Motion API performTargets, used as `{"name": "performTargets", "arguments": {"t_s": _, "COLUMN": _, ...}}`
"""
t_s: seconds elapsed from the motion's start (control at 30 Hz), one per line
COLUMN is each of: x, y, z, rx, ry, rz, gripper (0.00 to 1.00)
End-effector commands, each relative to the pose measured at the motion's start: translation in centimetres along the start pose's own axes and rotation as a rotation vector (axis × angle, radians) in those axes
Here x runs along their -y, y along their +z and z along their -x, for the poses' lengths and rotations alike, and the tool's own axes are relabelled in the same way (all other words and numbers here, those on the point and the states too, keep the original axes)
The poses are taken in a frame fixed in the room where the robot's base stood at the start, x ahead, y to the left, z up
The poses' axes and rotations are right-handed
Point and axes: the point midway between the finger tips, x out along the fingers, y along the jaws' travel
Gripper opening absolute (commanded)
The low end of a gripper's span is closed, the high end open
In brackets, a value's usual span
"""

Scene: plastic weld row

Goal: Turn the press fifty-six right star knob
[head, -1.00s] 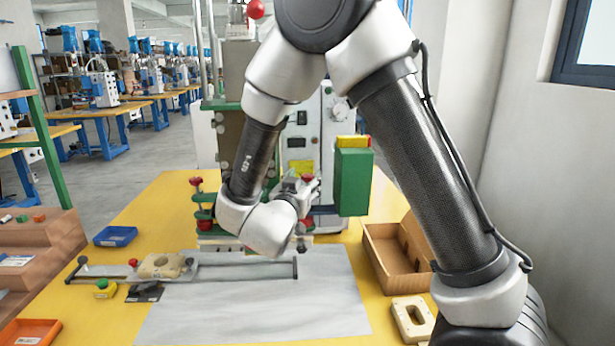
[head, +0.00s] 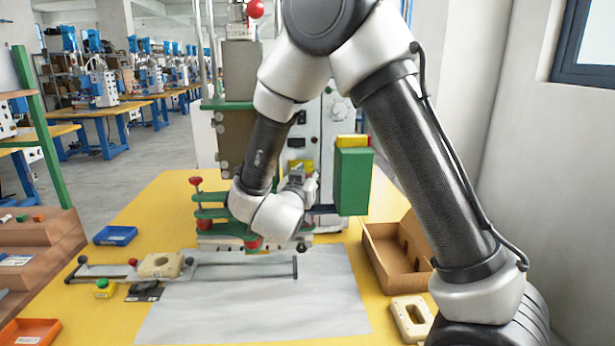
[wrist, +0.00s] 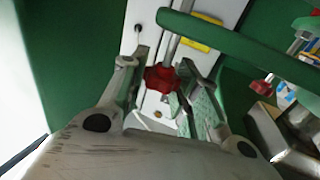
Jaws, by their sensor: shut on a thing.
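A red star knob (wrist: 162,80) on a metal rod is in the middle of the wrist view, below a green bar. My gripper (wrist: 162,72) has one finger on each side of it and is shut on it. In the head view my own wrist hides the knob and most of the gripper in front of the press (head: 240,115). A second red-topped star knob (head: 196,181) stands on the green plates (head: 209,213) at the left of the press.
A green box (head: 352,182) stands close to the right of my wrist. A cardboard box (head: 385,268) and a blue tray (head: 115,236) are on the yellow table.

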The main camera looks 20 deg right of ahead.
Motion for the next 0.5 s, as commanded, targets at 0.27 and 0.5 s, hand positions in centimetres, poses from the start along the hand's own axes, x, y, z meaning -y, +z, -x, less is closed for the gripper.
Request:
{"name": "performTargets", "arguments": {"t_s": 0.27, "x": -0.03, "y": -0.02, "z": 0.03, "rx": 0.0, "ry": -0.114, "rz": 0.0, "gripper": 0.07}}
{"name": "performTargets", "arguments": {"t_s": 0.5, "x": -0.01, "y": -0.01, "z": 0.03, "rx": 0.001, "ry": -0.113, "rz": -0.001, "gripper": 0.36}}
